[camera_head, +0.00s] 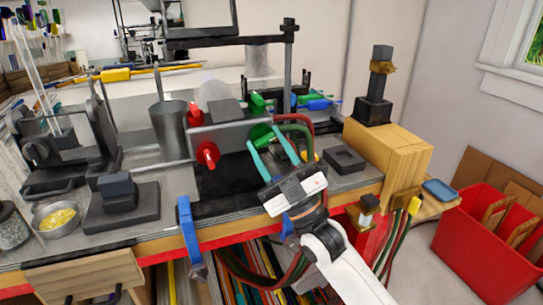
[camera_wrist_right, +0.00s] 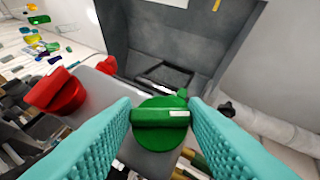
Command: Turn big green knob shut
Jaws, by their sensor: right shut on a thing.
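The big green knob (camera_head: 262,135) is on the front of a grey metal block (camera_head: 232,138) on the workbench. In the right wrist view the green knob (camera_wrist_right: 160,118) lies between the two teal fingers of my right gripper (camera_wrist_right: 160,122), with its grip bar running across from finger to finger. My right gripper (camera_head: 272,152) is shut on it in the head view, reaching in from the lower right. A red knob (camera_head: 207,154) is on the same block, left of the green one; it also shows in the right wrist view (camera_wrist_right: 56,92). My left gripper is not in view.
A smaller green knob (camera_head: 257,100) and a smaller red knob (camera_head: 194,114) are behind the big ones. Red and green hoses (camera_head: 296,122) run just right of the green knob. A blue clamp (camera_head: 188,235) grips the bench's front edge. A wooden block (camera_head: 390,150) stands right.

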